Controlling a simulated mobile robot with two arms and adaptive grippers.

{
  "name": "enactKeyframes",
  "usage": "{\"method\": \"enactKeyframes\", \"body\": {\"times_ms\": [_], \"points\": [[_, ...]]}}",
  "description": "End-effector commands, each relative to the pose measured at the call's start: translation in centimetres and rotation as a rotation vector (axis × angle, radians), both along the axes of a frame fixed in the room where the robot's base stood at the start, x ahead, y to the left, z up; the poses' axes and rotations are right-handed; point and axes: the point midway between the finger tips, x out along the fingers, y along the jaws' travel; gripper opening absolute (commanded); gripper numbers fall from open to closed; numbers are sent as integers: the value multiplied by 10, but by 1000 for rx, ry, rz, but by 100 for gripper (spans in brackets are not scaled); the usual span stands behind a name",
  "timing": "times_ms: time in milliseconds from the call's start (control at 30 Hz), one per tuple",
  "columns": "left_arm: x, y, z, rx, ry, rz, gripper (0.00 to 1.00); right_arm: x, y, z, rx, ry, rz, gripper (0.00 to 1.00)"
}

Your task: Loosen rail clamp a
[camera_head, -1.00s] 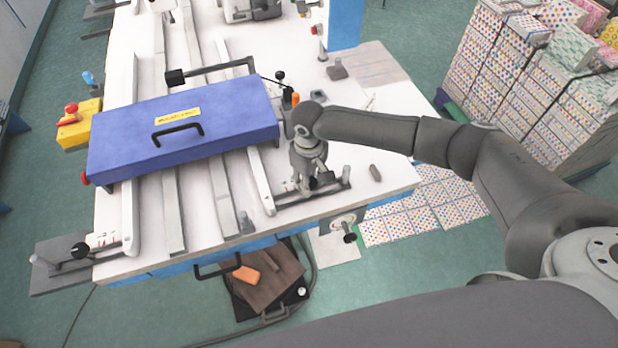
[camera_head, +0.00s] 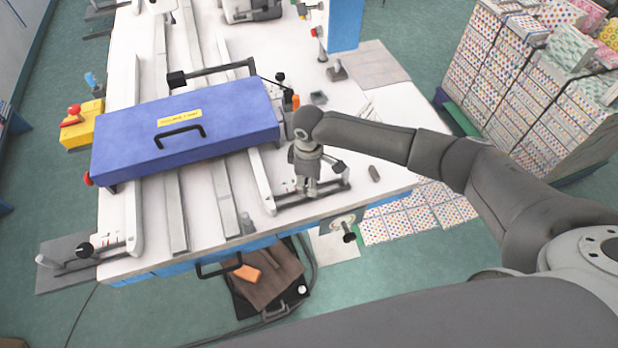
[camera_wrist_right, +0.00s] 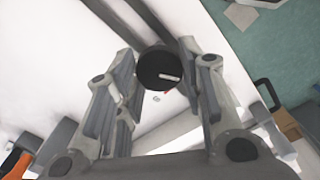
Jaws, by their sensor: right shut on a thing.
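My right gripper (camera_head: 306,188) points down over the front right corner of the white table, at a rail clamp (camera_head: 290,201) there. In the right wrist view the fingers of the gripper (camera_wrist_right: 162,72) stand on both sides of a round black knob (camera_wrist_right: 152,64) with a pale mark, shut on it. In the head view the gripper hides this knob. A similar rail clamp with a black knob (camera_head: 85,250) sits at the front left corner. I cannot read which clamp is a. My left gripper is not in view.
A blue case (camera_head: 190,125) with a black handle lies across the rails behind the clamps. A yellow box (camera_head: 82,128) with a red knob is at the left. A small dark piece (camera_head: 374,173) lies right of the gripper. Stacked patterned boxes (camera_head: 530,90) stand at the right.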

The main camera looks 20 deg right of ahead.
Motion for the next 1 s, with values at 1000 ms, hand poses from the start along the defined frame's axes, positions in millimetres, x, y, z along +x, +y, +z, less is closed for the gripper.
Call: {"method": "enactKeyframes", "body": {"times_ms": [1000], "points": [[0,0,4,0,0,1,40,-1,1,1,2,-3,956,13]]}}
